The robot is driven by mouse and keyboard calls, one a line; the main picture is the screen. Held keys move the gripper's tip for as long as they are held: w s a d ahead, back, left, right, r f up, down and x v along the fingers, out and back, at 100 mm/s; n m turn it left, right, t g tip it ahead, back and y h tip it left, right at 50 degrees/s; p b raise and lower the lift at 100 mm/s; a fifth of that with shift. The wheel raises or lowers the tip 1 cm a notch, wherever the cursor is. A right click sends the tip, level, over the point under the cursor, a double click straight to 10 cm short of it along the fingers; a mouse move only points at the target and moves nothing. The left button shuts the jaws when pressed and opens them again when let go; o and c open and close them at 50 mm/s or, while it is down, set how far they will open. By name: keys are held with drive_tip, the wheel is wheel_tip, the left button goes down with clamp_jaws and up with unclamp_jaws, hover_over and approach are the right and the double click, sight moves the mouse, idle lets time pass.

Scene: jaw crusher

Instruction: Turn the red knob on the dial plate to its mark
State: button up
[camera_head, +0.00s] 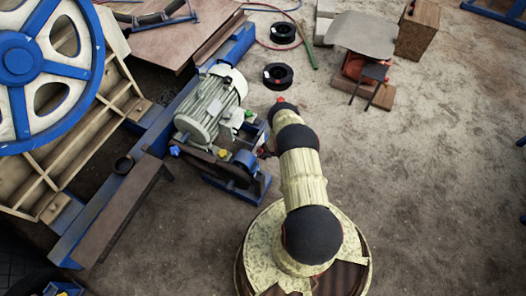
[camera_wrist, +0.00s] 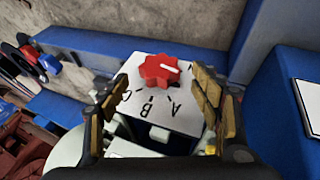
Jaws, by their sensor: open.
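In the wrist view the red knob (camera_wrist: 154,72) has a lobed edge and a white pointer line that points to the right in the picture. It sits at the far part of the white dial plate (camera_wrist: 180,122), which carries black letters A, B and C and short black mark lines. My gripper (camera_wrist: 160,76) is open, with one padded finger left of the knob and one right of it. I see a gap on both sides and cannot tell how far the fingertips are above the plate.
Blue beams (camera_wrist: 95,42) run behind the plate, and a blue block with a white panel stands at the right. In the head view a grey motor (camera_head: 212,103) and a large blue-and-white wheel (camera_head: 38,62) are on the left. The ground on the right (camera_head: 440,190) is mostly clear.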

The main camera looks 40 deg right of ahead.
drive_tip(key=b+x, duration=0.1)
drive_tip(key=x, duration=0.3)
drive_tip(key=shift+w+f+b, duration=0.1)
drive_tip(key=shift+b, duration=0.25)
drive_tip(key=c, duration=1.1)
drive_tip(key=shift+c, duration=0.3)
